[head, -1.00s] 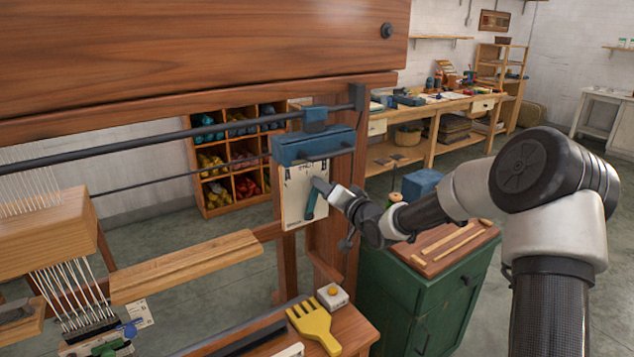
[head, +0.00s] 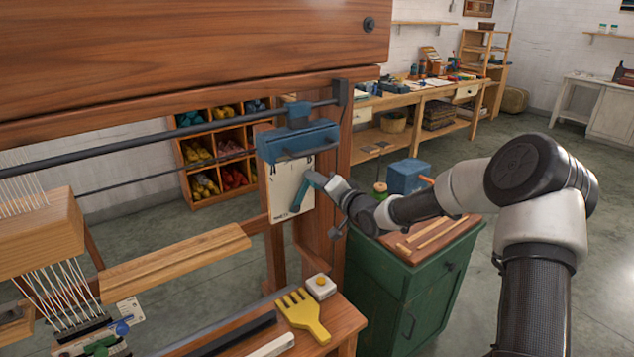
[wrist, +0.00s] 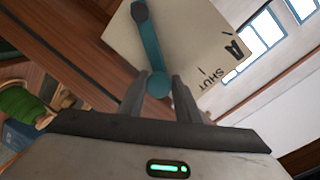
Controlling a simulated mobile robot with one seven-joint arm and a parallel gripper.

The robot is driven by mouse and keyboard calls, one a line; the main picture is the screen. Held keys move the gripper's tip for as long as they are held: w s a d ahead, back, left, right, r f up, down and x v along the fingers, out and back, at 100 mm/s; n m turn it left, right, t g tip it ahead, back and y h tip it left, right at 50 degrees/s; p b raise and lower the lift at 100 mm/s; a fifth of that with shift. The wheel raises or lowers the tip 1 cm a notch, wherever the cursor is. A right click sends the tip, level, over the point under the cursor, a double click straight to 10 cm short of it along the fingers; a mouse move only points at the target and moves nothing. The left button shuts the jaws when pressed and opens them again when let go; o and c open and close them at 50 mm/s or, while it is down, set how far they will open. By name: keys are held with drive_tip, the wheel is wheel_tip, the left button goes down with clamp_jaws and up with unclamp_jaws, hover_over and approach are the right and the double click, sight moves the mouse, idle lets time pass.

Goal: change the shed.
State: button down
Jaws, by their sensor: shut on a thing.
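A teal lever (head: 302,192) sits on a pale upright plate (head: 280,186) fixed to the loom's wooden post. It leans up and to the right from its lower end. My gripper (head: 317,183) is shut on the lever's upper end. In the wrist view, the lever (wrist: 149,50) runs from a dark round cap to its rounded end between my fingertips (wrist: 158,88). The plate (wrist: 195,35) there shows the letter A and the word SHUT, away from the lever. The loom's white threads (head: 52,290) show at the left.
A blue housing (head: 298,141) juts out above the plate. A green cabinet (head: 400,290) stands to the right, close under my arm.

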drive_tip(key=c, duration=1.5)
unclamp_jaws()
drive_tip(key=shift+s+f, duration=0.1)
drive_tip(key=shift+f, duration=0.1)
drive_tip(key=shift+o, duration=0.6)
drive_tip(key=shift+r, duration=0.1)
drive_tip(key=p+v, duration=0.1)
drive_tip(key=v, duration=1.6)
drive_tip(key=shift+s, duration=0.2)
